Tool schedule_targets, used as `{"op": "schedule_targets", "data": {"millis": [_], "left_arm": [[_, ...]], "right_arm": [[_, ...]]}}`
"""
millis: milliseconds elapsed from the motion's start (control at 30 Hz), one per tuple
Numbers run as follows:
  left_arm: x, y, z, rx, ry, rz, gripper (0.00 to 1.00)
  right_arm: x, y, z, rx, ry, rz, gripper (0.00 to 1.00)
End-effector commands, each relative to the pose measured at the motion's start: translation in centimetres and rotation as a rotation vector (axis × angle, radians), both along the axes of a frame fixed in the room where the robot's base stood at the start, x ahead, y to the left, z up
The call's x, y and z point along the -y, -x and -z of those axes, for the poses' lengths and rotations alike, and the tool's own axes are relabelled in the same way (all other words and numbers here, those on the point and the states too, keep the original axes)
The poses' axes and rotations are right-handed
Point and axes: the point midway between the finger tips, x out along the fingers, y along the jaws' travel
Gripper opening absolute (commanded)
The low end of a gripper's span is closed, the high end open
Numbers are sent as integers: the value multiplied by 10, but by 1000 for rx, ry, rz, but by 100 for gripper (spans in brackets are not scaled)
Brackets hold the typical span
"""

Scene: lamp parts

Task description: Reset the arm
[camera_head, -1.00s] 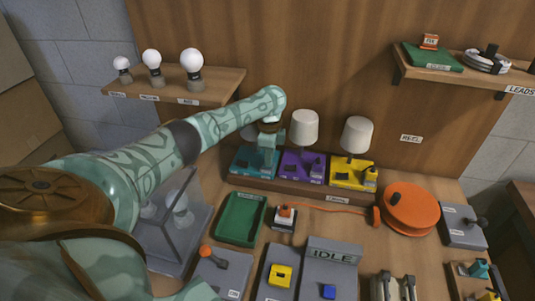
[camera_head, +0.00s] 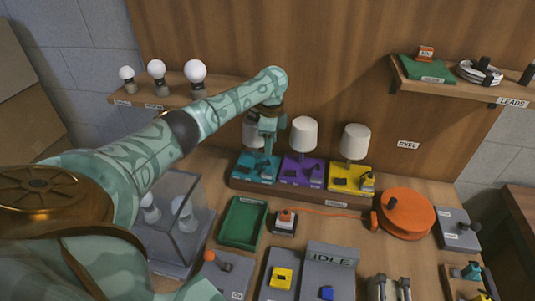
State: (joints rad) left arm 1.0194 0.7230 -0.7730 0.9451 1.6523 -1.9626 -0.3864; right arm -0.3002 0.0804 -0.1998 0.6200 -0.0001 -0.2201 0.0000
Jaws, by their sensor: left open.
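My left arm comes in from the left, and my left gripper (camera_head: 268,148) points down at the lamp row, in front of the leftmost lamp on the teal base (camera_head: 254,168). Its jaws are open with nothing seen between them; whether it touches the lamp cannot be told. The gripper partly hides that lamp's white shade. Beside it stand a lamp on a purple base (camera_head: 301,172) and a lamp on a yellow base (camera_head: 350,177), both with white shades. My right gripper is out of view.
Bulbs (camera_head: 196,72) stand on the left shelf. A clear box (camera_head: 180,205), green tray (camera_head: 243,222), IDLE panel (camera_head: 330,258) and orange reel (camera_head: 405,214) with its cord occupy the bench. The right shelf (camera_head: 450,84) holds a green item and a coiled lead.

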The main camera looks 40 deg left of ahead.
Motion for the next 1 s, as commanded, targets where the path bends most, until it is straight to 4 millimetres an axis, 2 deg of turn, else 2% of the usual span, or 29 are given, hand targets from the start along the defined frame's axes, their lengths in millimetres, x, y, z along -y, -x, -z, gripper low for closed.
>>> {"op": "schedule_targets", "data": {"millis": [33,100,300,433,733,867,1000], "left_arm": [[0,0,-20,3,-1,0,46],[0,0,-38,4,0,1,46],[0,-1,-72,1,0,-1,46],[0,0,-80,0,1,0,46],[0,0,-87,0,1,0,46],[0,0,-120,9,1,0,46],[0,1,-181,17,1,0,46]], "right_arm": [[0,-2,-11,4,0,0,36],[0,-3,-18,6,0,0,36],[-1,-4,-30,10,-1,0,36],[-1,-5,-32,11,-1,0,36],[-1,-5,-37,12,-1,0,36],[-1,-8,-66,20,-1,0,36],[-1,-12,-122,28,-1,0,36]]}}
